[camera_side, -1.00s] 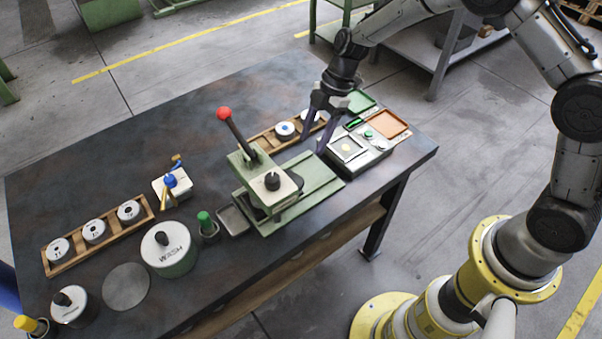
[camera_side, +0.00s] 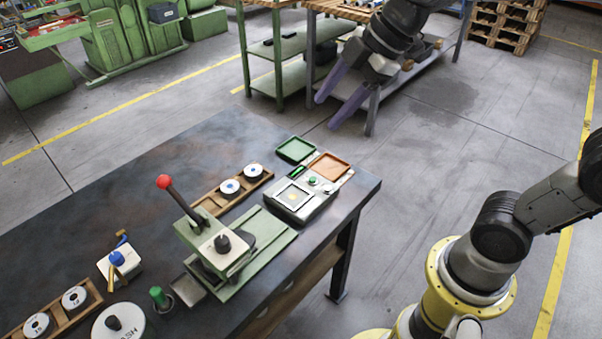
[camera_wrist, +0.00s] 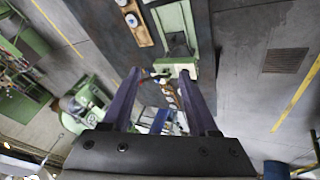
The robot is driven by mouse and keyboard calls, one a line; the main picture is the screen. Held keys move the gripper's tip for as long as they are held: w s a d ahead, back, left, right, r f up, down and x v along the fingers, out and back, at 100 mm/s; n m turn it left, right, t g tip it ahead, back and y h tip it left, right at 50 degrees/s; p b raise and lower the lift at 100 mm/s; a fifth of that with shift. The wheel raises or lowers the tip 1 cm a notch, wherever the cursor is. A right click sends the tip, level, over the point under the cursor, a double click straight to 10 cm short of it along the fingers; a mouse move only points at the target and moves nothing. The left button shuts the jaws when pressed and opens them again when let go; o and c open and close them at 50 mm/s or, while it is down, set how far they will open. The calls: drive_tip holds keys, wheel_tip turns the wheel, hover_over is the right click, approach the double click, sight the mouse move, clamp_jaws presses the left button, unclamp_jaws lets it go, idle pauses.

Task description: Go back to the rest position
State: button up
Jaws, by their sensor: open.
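My gripper (camera_side: 341,98) is open and empty in the side view, raised high above and beyond the table's far right corner. Its two purple fingers point down and to the left. In the wrist view the fingers (camera_wrist: 160,88) stand apart with nothing between them in their grasp. The green press (camera_side: 226,243) with its red-knobbed lever stands on the dark table (camera_side: 130,185), well apart from my gripper. The press also shows in the wrist view (camera_wrist: 176,30).
A grey tester (camera_side: 303,199) with a yellowish piece on its plate stands by a green tray (camera_side: 295,149) and an orange tray (camera_side: 329,166). A wooden rack (camera_side: 212,203) holds white discs. A green shelf cart (camera_side: 290,45) stands behind. Open floor lies right of the table.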

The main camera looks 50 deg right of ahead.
drive_tip(key=s+d+f+m+h, duration=0.1)
drive_tip(key=s+d+f+m, duration=0.1)
drive_tip(key=s+m, duration=0.4)
drive_tip(key=s+d+f+m+h, duration=0.1)
drive_tip(key=s+d+f+m, duration=0.2)
drive_tip(key=s+m, duration=0.4)
drive_tip(key=shift+s+d+m+h, duration=0.2)
drive_tip(key=shift+s+m+h, duration=0.15)
drive_tip(key=shift+s, duration=0.7)
